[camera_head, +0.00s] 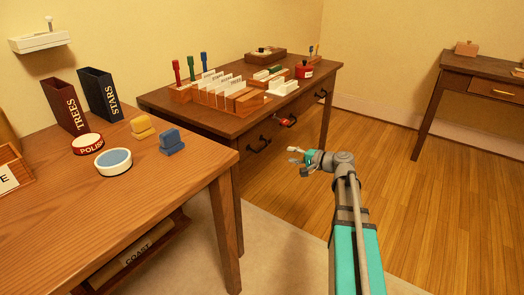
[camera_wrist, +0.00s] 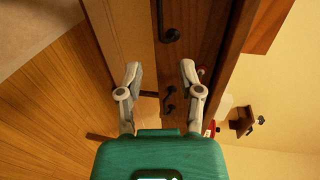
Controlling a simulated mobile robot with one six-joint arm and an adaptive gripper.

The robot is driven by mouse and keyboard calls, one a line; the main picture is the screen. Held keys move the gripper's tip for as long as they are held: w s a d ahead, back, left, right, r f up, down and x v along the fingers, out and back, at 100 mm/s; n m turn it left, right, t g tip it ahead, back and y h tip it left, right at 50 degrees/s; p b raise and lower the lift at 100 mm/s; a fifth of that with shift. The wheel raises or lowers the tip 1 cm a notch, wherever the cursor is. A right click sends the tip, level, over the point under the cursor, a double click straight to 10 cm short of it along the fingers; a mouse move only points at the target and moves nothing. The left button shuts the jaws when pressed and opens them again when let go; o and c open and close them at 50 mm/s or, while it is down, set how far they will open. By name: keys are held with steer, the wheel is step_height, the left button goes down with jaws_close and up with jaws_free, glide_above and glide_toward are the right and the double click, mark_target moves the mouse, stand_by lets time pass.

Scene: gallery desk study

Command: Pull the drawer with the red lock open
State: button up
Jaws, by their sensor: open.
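The dark wooden desk (camera_head: 225,122) at the back has a row of drawers with dark curved handles. A small red lock (camera_head: 283,121) shows beside the middle handle (camera_head: 292,118). Another handle (camera_head: 259,146) is to its left and one (camera_head: 321,94) to its right. The drawer fronts look flush. My gripper (camera_head: 298,155) is open and empty in front of the desk, apart from the handles. In the wrist view its fingers (camera_wrist: 160,70) are spread, with a near handle (camera_wrist: 170,36) and smaller handles (camera_wrist: 172,90) beyond.
A nearer desk (camera_head: 150,215) on the left holds a blue-topped round tin (camera_head: 113,161) and upright files (camera_head: 98,95). Card trays (camera_head: 225,92) and a red pot (camera_head: 304,70) stand on the back desk. Open wooden floor (camera_head: 430,190) lies to the right.

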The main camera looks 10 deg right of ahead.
mark_target(262, 149)
steer(key=shift+w, duration=0.1)
steer(key=b+x, duration=0.2)
steer(key=x, duration=1.1)
steer(key=shift+w+a+f+b, duration=0.15)
steer(key=shift+w+a+b, duration=0.1)
steer(key=shift+b, duration=0.1)
steer(key=shift+s, duration=0.1)
jaws_close()
